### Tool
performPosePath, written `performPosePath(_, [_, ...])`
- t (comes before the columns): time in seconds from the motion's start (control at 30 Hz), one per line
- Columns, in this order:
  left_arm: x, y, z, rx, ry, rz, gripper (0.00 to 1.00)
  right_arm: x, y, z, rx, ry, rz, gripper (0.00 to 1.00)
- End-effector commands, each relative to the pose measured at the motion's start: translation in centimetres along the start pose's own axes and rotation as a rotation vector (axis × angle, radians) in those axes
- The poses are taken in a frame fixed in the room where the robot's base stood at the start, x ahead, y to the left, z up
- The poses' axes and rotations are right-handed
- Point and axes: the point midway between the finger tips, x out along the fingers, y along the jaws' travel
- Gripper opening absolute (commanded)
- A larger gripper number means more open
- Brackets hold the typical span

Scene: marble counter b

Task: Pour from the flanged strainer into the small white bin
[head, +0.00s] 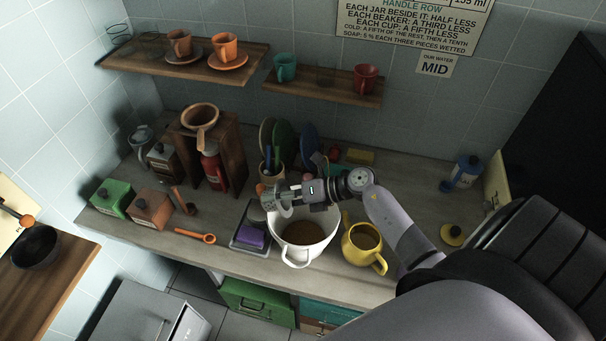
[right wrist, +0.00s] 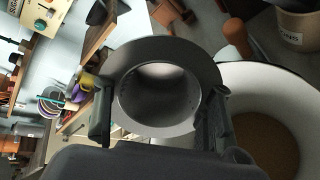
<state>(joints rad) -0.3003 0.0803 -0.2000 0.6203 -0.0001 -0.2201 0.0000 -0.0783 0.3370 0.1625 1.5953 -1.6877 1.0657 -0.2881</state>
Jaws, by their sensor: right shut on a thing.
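The flanged strainer (right wrist: 205,68) is a grey metal cup with a wide flat rim. My right gripper (right wrist: 158,112) is shut on it, one finger on each side. Its mouth faces the wrist camera, and its inside looks empty, with small holes. In the head view the strainer (head: 284,209) is small and partly hidden by my right gripper (head: 290,194), over the far left rim of the small white bin (head: 298,256). The bin stands upright with a brown fill inside. It also shows beside the strainer in the right wrist view (right wrist: 240,75). My left gripper is not in view.
A yellow jug (head: 356,256) stands just right of the bin. A tray with a purple sponge (head: 250,237) is close on its left. A utensil crock (head: 272,176) and upright plates (head: 284,140) are behind. The counter's front edge is near the bin.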

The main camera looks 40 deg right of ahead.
Motion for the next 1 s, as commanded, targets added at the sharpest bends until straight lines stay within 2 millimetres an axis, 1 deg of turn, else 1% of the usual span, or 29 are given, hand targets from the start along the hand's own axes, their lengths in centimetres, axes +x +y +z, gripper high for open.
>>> performPosePath(0.07, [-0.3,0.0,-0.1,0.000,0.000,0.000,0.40,0.1,0.0,0.1,-0.009,0.037,-0.061,0.21])
performPosePath(0.33, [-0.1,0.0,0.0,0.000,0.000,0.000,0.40,0.1,0.8,0.6,-0.009,0.119,-0.206,0.21])
performPosePath(0.5, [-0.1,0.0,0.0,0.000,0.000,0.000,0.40,0.5,0.3,0.4,-0.010,0.189,-0.333,0.21])
performPosePath(0.67, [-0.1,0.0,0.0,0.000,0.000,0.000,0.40,1.4,0.1,0.3,-0.009,0.263,-0.461,0.21])
performPosePath(0.9, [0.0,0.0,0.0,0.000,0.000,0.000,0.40,2.5,1.4,1.0,-0.005,0.337,-0.590,0.21])
performPosePath(1.0, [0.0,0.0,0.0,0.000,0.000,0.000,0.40,3.2,1.3,0.9,-0.003,0.372,-0.649,0.21])
